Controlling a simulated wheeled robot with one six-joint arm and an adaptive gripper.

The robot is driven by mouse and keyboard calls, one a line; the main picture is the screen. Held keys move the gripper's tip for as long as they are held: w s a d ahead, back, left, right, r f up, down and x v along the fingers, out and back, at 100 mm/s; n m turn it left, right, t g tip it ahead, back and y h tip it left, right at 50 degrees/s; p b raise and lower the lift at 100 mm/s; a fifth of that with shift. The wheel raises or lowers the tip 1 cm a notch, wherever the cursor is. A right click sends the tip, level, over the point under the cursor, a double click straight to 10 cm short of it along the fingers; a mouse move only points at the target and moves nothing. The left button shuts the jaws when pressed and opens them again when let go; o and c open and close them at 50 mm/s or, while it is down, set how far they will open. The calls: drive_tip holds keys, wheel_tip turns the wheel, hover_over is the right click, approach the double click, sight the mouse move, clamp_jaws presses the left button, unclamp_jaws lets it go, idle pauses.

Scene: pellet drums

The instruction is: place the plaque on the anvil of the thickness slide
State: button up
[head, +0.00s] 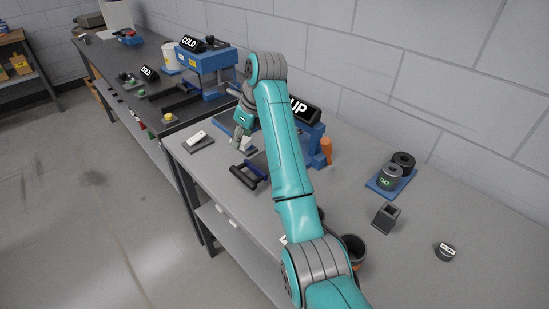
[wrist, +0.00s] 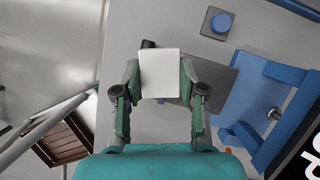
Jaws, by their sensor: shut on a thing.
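The plaque (wrist: 159,73) is a small flat white square, seen face-on in the wrist view. My gripper (wrist: 158,85) is shut on it, one finger at each side edge. In the head view my gripper (head: 240,143) is over the bench, left of the blue fixture with the UP sign. A white instrument on a dark pad (head: 198,138) lies left of my gripper, apart from it. A small grey plate with a round blue pad (wrist: 220,22) shows beyond the plaque. I cannot tell which of these is the thickness slide's anvil.
A blue fixture (wrist: 262,105) stands right of the plaque, with a dark plate (wrist: 215,80) partly behind the plaque. A blue tray with dark cylinders (head: 390,176) stands at right.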

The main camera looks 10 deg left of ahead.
drive_tip(key=w+d+m+t, duration=0.1)
drive_tip(key=w+d+m, duration=0.2)
drive_tip(key=w+d, duration=0.35)
drive_tip(key=shift+h, duration=0.3)
drive_tip(key=f, duration=0.3)
drive_tip(key=s+f, duration=0.1)
drive_tip(key=f, duration=0.1)
drive_tip(key=d+f, duration=0.1)
drive_tip(key=f, duration=0.2)
drive_tip(key=shift+s+f, duration=0.3)
drive_tip(key=shift+f, duration=0.05)
drive_tip(key=shift+f, duration=0.15)
drive_tip(key=o, duration=1)
drive_tip(key=shift+o, duration=0.2)
drive_tip(key=v, duration=1.2)
